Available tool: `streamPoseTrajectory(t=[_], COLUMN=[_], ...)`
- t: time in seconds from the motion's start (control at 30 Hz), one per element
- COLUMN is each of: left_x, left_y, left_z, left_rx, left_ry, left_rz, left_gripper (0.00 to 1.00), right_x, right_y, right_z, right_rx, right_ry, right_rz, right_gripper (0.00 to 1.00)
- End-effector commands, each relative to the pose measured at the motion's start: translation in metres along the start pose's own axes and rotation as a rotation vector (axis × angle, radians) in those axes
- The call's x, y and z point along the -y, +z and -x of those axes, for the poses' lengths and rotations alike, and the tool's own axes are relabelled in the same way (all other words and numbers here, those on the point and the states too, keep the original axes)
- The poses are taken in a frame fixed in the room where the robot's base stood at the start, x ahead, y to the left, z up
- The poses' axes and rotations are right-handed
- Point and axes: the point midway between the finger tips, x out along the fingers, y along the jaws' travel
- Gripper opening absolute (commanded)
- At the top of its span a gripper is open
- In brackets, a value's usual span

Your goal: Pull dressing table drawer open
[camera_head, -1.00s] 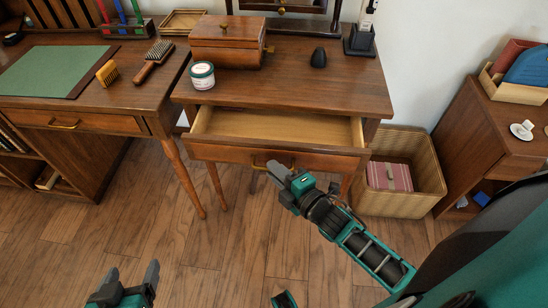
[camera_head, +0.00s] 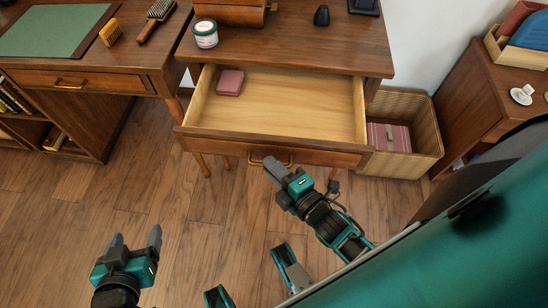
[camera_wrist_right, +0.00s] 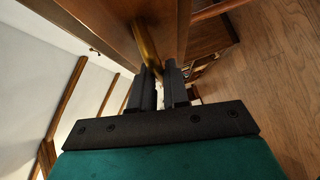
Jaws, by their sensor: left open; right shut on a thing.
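The dressing table (camera_head: 290,48) has its front drawer (camera_head: 275,152) pulled well out. A small pink box (camera_head: 230,82) lies in the drawer's back left corner; the rest of the drawer bottom is bare. My right gripper (camera_head: 270,163) is at the drawer front, shut on the brass handle (camera_head: 286,160). In the right wrist view the fingers (camera_wrist_right: 160,82) close around the brass handle (camera_wrist_right: 147,45). My left gripper (camera_head: 134,240) is open and empty, low over the floor at the left, apart from the furniture.
A desk (camera_head: 80,75) with a green mat (camera_head: 55,30) and brushes stands to the left. A wicker basket (camera_head: 425,160) stands right of the drawer. A white jar (camera_head: 205,33) sits on the tabletop near its left edge. The floor (camera_head: 215,215) before the drawer is open.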

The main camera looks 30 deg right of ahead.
Motion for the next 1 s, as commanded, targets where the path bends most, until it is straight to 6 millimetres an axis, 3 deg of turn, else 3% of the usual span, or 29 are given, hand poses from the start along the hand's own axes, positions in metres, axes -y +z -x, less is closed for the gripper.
streamPoseTrajectory(t=[0.1, 0.13, 0.37, 0.67, 0.77, 1.0], left_x=[0.000, -0.001, -0.001, -0.001, -0.001, 0.000], left_y=[0.000, 0.000, -0.001, -0.001, -0.003, -0.006], left_z=[0.000, 0.000, -0.001, 0.000, 0.001, 0.003], left_rx=[0.000, -0.001, -0.001, 0.000, -0.001, -0.007], left_ry=[0.001, 0.001, 0.002, 0.003, 0.003, -0.001], left_rz=[-0.001, -0.001, -0.001, -0.001, -0.001, -0.004], left_gripper=[0.76, 0.76, 0.76, 0.76, 0.76, 0.76], right_x=[0.000, 0.000, 0.000, 0.000, 0.001, 0.001], right_y=[0.001, 0.001, 0.001, 0.000, 0.001, 0.000], right_z=[0.000, 0.000, 0.000, 0.004, 0.016, 0.069], right_rx=[0.002, 0.002, 0.001, 0.001, 0.002, 0.002], right_ry=[-0.001, -0.001, -0.001, -0.002, -0.005, -0.006], right_rz=[0.000, 0.000, 0.000, -0.001, -0.001, -0.001], right_gripper=[0.00, 0.16, 0.37, 0.37, 0.37, 0.37])
